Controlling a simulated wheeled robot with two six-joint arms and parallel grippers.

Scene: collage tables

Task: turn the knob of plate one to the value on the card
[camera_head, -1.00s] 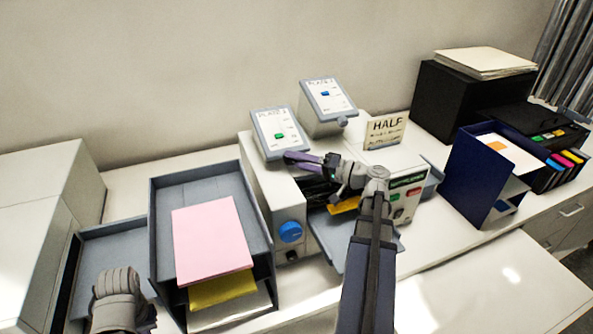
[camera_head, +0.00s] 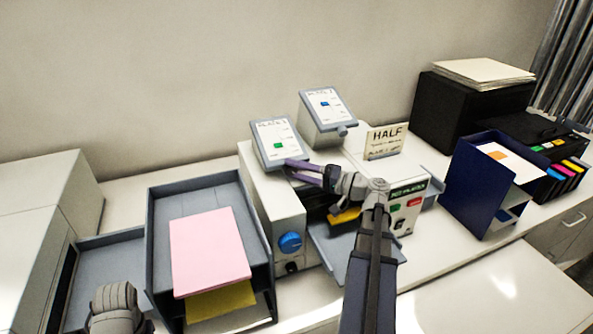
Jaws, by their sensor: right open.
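Two tilted grey-framed panels with white faces stand on the machine: a nearer left plate (camera_head: 273,136) with a green mark and a farther right plate (camera_head: 325,105) with a blue mark. Their small labels are too blurred to tell which is plate one. A small grey knob (camera_head: 342,131) shows at the right plate's lower edge. A cream card (camera_head: 384,142) reads HALF. My right gripper (camera_head: 294,168) is open, its purple fingers at the left plate's lower right edge. Any knob there is hidden, and contact is unclear. My left arm shows at the bottom left, its fingers out of view.
A blue dial (camera_head: 290,242) is on the machine's front. A grey tray (camera_head: 160,222) with pink and yellow paper stands left of it. A navy file holder (camera_head: 476,188) and a black printer (camera_head: 452,108) stand right. White counter (camera_head: 485,290) is clear at the lower right.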

